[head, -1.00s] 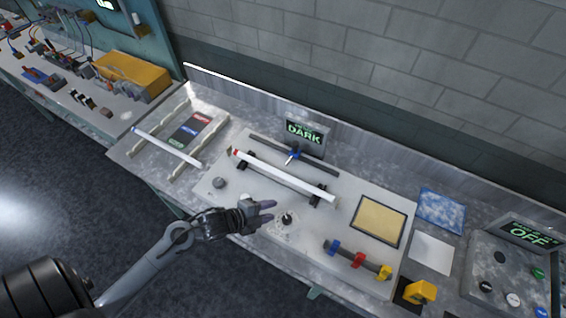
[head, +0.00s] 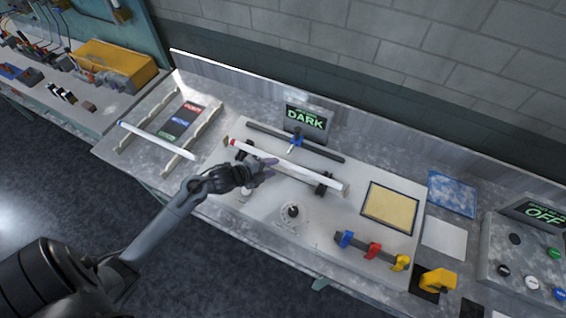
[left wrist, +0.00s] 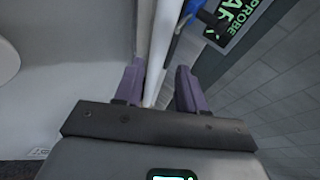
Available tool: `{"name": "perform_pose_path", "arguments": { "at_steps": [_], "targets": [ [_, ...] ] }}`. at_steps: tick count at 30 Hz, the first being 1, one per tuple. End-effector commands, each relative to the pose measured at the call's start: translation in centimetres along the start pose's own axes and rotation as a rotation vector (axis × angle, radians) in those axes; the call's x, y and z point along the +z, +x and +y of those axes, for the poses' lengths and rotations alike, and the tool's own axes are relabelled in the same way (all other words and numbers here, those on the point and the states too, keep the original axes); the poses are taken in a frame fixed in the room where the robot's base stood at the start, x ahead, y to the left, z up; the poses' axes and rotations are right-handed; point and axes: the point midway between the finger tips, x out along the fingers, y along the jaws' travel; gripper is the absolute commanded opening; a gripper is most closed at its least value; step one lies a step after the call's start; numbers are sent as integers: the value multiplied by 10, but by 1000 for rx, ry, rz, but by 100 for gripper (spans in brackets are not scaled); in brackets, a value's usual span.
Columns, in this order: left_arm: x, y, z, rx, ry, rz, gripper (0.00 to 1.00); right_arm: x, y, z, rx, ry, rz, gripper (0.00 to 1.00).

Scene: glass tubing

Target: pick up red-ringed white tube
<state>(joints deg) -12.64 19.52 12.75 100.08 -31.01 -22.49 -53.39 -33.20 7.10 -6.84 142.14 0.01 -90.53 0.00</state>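The red-ringed white tube (head: 310,175) lies across two dark supports on the pale board, its red end (head: 233,142) at the upper left. My left gripper (head: 268,163) is over its left half, hiding a part of it. In the left wrist view, the two purple fingers of the left gripper (left wrist: 160,88) are open. The white tube (left wrist: 164,45) runs lengthwise through the gap between them; I cannot tell whether a finger touches it. My right gripper is not in view.
A blue-ended tube (head: 155,140) lies on a rack at left. Behind the white tube stand a dark bar with a blue clamp (head: 297,139) and a DARK display (head: 306,117). In front are a round knob (head: 292,211) and a bar with coloured clips (head: 373,250).

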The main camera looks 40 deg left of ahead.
Motion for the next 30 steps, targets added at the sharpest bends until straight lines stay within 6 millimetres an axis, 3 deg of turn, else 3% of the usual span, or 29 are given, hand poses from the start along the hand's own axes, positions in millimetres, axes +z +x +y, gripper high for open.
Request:
{"name": "perform_pose_path", "arguments": {
  "at_steps": [15, 25, 30],
  "targets": [
    [4, 48, 2, -1, -1, 0, 40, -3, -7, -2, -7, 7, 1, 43],
    [4, 53, 2, 1, 1, -1, 40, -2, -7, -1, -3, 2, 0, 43],
    [4, 53, 2, 1, 1, -1, 14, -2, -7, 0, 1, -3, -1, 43]
  ]
}}
